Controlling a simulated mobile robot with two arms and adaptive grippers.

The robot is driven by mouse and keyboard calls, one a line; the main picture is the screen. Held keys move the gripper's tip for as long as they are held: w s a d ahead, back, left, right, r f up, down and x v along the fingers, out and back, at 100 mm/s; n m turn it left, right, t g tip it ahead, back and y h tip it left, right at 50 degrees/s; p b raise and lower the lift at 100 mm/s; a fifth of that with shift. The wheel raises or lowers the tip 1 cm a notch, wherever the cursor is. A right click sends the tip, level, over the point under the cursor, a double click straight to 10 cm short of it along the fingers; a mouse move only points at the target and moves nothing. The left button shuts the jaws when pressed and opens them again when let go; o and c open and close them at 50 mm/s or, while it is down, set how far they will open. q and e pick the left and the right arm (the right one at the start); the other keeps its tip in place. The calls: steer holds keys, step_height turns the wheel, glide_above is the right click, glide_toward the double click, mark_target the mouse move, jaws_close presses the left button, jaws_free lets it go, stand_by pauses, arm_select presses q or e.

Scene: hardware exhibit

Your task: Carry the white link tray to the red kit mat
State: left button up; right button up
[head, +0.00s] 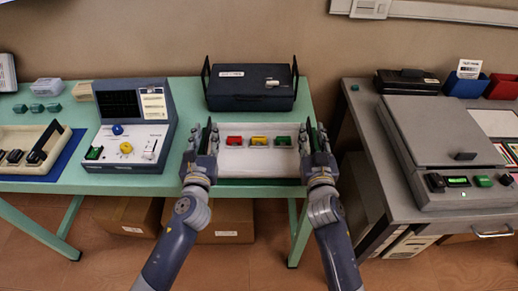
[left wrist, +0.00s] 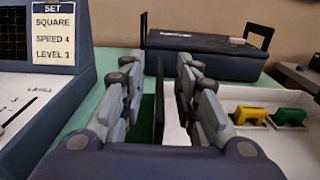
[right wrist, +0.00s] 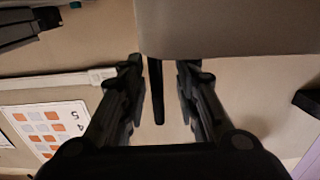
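The white link tray (head: 258,166) sits on the green table, holding a red, a yellow and a green link piece in a row. It also shows in the left wrist view (left wrist: 292,148). A dark strip of green shows along its front edge. My left gripper (head: 212,132) is at the tray's left end, its open fingers either side of a dark upright handle (left wrist: 159,105) with gaps. My right gripper (head: 318,133) is at the right end, its open fingers either side of a dark upright bar (right wrist: 157,90), also with gaps. I cannot make out a red mat.
A dark case (head: 250,92) with upright handles stands right behind the tray. A blue-grey instrument (head: 130,125) stands to the left, beyond it another tray (head: 30,140) on a blue mat. A grey desk with a lidded machine (head: 445,140) is right, across a gap.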

arm_select(q)
steer(key=shift+w, duration=0.75)
arm_select(e)
steer(key=shift+w, duration=0.75)
arm_select(q)
steer(key=shift+c, duration=0.3)
arm_select(e)
steer(key=shift+c, duration=0.3)
arm_select(q)
jaws_close()
arm_select(e)
jaws_close()
steer(key=shift+r, duration=0.1)
